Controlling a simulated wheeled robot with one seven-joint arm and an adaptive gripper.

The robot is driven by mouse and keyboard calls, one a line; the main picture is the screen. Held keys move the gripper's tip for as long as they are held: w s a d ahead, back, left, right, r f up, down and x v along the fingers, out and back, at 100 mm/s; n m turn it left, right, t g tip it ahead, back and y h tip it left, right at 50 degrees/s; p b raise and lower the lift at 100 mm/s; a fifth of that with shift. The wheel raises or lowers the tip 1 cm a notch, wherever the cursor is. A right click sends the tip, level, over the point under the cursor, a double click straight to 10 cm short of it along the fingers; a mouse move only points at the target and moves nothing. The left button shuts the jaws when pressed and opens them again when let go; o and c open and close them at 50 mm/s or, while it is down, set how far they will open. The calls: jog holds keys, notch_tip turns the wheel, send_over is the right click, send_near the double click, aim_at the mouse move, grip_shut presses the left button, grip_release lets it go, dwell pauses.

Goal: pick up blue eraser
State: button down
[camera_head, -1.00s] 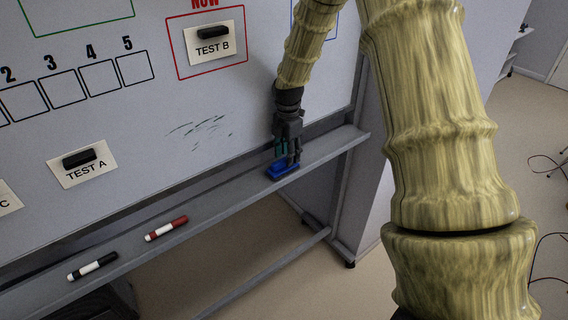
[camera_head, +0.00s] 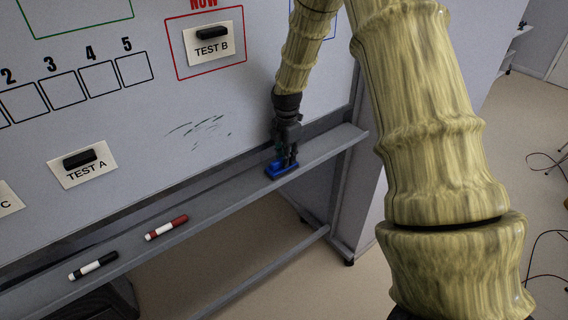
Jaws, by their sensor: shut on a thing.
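The blue eraser (camera_head: 281,170) lies on the grey tray ledge (camera_head: 222,197) under the whiteboard, near the ledge's right end. My gripper (camera_head: 285,161) points down at it from above, with its fingers shut on the eraser. The fingers cover part of the eraser's top. The eraser looks to be at ledge height; I cannot tell whether it is touching the ledge.
A red marker (camera_head: 166,228) and a black marker (camera_head: 93,265) lie on the ledge to the left. The whiteboard (camera_head: 150,125) rises behind, with TEST A (camera_head: 84,166) and TEST B (camera_head: 213,46) cards on it. Cables (camera_head: 540,262) lie on the floor at right.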

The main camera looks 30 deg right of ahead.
jog(key=shift+r, duration=0.1)
jog(key=shift+r+b, duration=0.95)
jog(key=shift+r, duration=0.35)
jog(key=shift+s+a+r, duration=0.1)
jog(key=shift+s+r, duration=0.05)
jog(key=shift+r, duration=0.2)
jog(key=s+a+r+b, duration=0.1)
jog(key=s+a+b, duration=0.4)
jog(key=s, duration=0.9)
jog(key=shift+a+r, duration=0.3)
jog(key=shift+a, duration=0.85)
jog(key=c, duration=2.1)
grip_release()
jog(key=shift+w, duration=0.1)
grip_shut()
